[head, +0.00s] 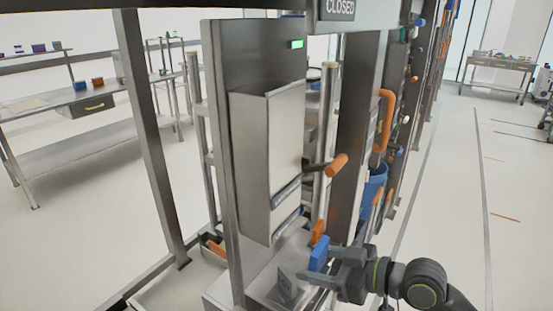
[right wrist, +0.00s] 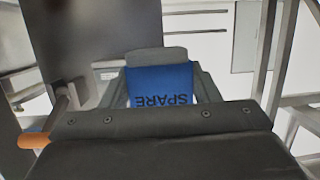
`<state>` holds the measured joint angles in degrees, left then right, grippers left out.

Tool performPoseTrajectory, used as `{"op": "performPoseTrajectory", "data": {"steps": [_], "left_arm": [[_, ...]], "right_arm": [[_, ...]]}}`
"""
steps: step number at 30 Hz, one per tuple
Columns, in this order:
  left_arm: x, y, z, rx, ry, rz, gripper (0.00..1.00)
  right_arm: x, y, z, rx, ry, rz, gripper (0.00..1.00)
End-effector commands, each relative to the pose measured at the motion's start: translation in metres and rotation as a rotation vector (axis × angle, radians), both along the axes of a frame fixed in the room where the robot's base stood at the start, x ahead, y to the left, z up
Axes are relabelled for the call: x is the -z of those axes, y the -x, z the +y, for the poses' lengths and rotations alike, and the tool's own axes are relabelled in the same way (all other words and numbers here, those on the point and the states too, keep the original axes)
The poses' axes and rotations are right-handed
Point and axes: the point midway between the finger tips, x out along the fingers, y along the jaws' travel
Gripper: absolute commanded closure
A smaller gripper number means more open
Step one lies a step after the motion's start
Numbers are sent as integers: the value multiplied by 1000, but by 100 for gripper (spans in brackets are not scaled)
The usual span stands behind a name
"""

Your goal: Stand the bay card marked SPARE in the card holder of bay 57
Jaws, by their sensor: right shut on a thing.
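My right gripper (head: 318,264) is low at the front of a tall metal unit, shut on the blue bay card (head: 319,252). In the right wrist view the card (right wrist: 160,84) stands between the gripper's two fingers (right wrist: 160,95), and its dark word SPARE reads upside down. A small dark grey angled piece (head: 287,286) sits on the metal ledge just left of the gripper. It may be the card holder, but I see no bay number on it. The card looks apart from it. My left gripper is not in view.
The metal unit has a steel box (head: 268,150) on its front panel and orange handles (head: 336,166) to the right. A sign reading CLOSED (head: 340,8) hangs above. A workbench (head: 80,100) stands at left. The floor at right is open.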

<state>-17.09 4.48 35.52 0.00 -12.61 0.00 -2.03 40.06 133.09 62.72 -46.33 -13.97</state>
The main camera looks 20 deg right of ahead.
Motion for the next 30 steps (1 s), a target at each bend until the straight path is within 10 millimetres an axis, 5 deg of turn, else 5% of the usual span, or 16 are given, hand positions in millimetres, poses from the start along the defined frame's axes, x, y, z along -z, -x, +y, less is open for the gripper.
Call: {"op": "performPoseTrajectory", "data": {"steps": [14, 24, 30], "left_arm": [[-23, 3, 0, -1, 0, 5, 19], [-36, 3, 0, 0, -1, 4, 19], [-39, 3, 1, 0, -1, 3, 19]], "right_arm": [[-175, -35, -42, -63, 50, 26, 72], [-312, -21, -59, 13, 39, 33, 72], [-355, -9, -61, 49, 20, 31, 72]]}}
